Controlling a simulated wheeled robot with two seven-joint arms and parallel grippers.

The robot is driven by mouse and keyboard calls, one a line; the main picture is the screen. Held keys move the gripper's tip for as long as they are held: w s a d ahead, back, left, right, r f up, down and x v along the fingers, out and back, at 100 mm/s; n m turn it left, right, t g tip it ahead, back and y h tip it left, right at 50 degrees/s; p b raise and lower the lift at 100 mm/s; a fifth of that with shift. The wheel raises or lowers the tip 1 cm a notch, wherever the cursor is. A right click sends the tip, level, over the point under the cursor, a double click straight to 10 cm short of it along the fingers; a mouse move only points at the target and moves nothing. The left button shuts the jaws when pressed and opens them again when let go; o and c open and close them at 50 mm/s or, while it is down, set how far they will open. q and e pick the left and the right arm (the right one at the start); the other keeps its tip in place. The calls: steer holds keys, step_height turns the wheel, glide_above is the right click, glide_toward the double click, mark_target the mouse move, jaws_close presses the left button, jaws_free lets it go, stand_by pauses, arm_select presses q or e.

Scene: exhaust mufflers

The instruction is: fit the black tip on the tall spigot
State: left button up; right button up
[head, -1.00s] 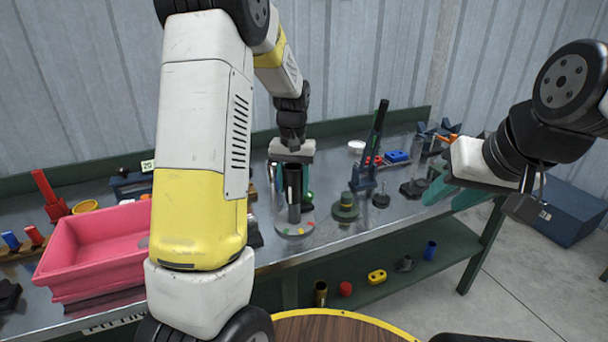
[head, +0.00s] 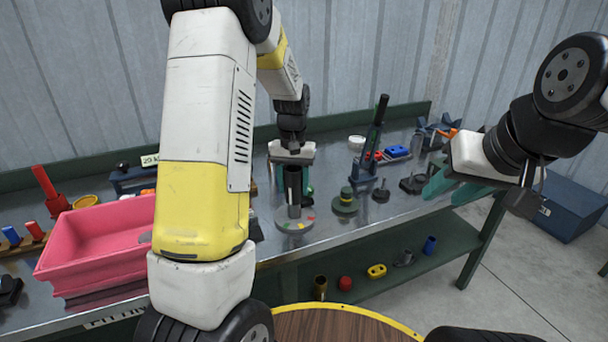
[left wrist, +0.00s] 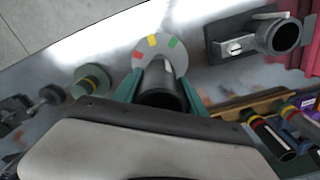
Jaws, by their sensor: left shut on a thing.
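My left gripper (head: 293,178) is shut on the black tip (head: 293,186), a dark open tube held upright. In the left wrist view the tip (left wrist: 160,99) sits between the two teal fingers. Directly below it is a grey upright spigot (head: 295,211) on a round grey base (head: 283,224) with coloured marks. The base also shows in the left wrist view (left wrist: 168,45). The tip's lower end meets or overlaps the spigot in the picture; I cannot tell whether it is around it. My right gripper (head: 452,188) is open and empty, off the right side of the bench.
A pink bin (head: 95,245) stands on the bench at the left. A green stepped round piece (head: 346,204) stands right of the base, with a tall dark lever tool (head: 375,140) behind it. Several small parts lie on the shelf below. A blue box (head: 568,212) is at the right.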

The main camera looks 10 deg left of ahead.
mark_target(294, 196)
arm_select(q)
steer(key=shift+f, duration=1.85)
steer(key=shift+f, duration=0.3)
steer(key=o, duration=1.3)
steer(key=shift+o, duration=0.2)
steer(key=shift+r, duration=0.1)
